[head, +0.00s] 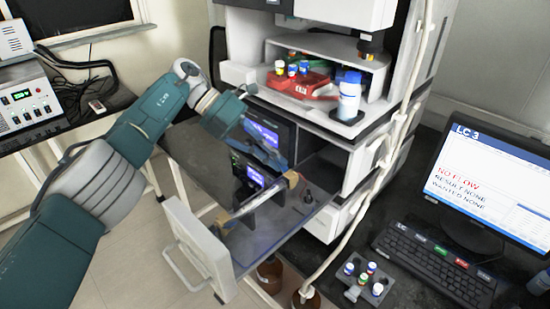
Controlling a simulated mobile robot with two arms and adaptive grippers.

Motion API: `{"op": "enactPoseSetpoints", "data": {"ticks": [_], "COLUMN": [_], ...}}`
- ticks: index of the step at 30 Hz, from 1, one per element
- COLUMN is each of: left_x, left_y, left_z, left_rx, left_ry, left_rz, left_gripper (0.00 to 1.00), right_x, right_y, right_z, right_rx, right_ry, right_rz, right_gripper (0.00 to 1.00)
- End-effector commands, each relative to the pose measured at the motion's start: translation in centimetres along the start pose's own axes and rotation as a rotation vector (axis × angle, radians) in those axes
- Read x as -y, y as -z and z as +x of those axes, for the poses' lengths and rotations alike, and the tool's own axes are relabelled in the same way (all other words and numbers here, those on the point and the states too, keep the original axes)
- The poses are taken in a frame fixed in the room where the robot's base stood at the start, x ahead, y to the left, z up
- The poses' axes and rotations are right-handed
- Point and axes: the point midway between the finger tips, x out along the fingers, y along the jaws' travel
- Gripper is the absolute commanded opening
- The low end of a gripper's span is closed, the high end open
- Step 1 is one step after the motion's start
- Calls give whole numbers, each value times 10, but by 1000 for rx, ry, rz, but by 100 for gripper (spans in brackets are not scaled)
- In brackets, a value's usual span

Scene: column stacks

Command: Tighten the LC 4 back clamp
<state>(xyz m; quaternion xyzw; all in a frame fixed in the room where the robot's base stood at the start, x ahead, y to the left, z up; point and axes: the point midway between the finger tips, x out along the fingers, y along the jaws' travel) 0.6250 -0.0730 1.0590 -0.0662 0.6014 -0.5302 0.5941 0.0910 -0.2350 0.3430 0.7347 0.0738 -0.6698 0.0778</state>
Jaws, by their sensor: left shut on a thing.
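A drawer (255,248) with a pale front and handle is pulled out of the instrument stack. A thin pale column (262,197) lies across it between two brown clamps. The front clamp (223,222) is near the drawer front. The back clamp (292,180) is at the column's far end. My left gripper (280,166) reaches down from the upper left to the back clamp and appears shut on it. Its fingertips are dim and hard to make out, so the exact contact is unclear. My right gripper is not in view.
A dark knob (308,196) stands right of the back clamp. Above are a red tray (300,84) with vials and a blue-capped bottle (349,97). At right, a monitor (490,180) reads "LC 3", "NO FLOW"; before it are a keyboard (432,266) and vial rack (362,283).

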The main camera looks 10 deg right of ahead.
Motion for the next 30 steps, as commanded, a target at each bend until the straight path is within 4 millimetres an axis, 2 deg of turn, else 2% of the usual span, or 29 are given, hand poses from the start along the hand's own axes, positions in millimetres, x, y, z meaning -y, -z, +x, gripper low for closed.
{"op": "enactPoseSetpoints", "data": {"ticks": [11, 12, 15, 30], "left_x": [-1, -1, -1, 0], "left_y": [1, 1, 1, 0], "left_z": [0, 0, 0, 0], "left_rx": [-1, -1, -2, -1], "left_ry": [0, 0, 0, 1], "left_rz": [-2, -3, -2, -1], "left_gripper": [0, 10, 28, 28], "right_x": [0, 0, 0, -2], "right_y": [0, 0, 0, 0], "right_z": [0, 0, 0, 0], "right_rx": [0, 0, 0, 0], "right_ry": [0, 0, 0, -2], "right_rz": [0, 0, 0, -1], "right_gripper": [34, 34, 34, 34]}}
